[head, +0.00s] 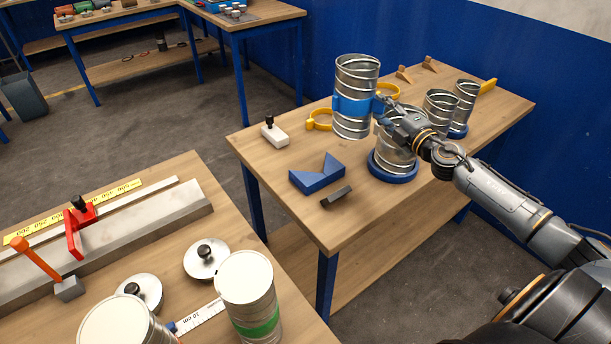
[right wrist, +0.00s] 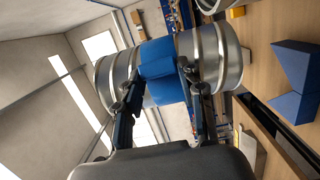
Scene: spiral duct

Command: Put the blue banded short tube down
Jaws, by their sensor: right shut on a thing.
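The blue banded short tube (head: 357,72) is a ribbed silver metal tube with a wide blue band around its middle. My right gripper (head: 380,104) is shut on it at the band, from the right side. The tube is upright over the left half of the back workbench (head: 425,200). I cannot tell whether its bottom end touches the bench top. In the right wrist view, the tube (right wrist: 218,60) lies across the picture, with the gripper's fingers (right wrist: 160,88) on its blue band. My left gripper is not in view.
A similar tube (head: 396,150) stands in a blue ring close by on the right, partly behind my gripper. More tubes (head: 440,106) stand farther right. Yellow clamps (head: 319,123), a white block (head: 274,135), a blue V-block (head: 317,175) and a dark bar (head: 336,197) lie around.

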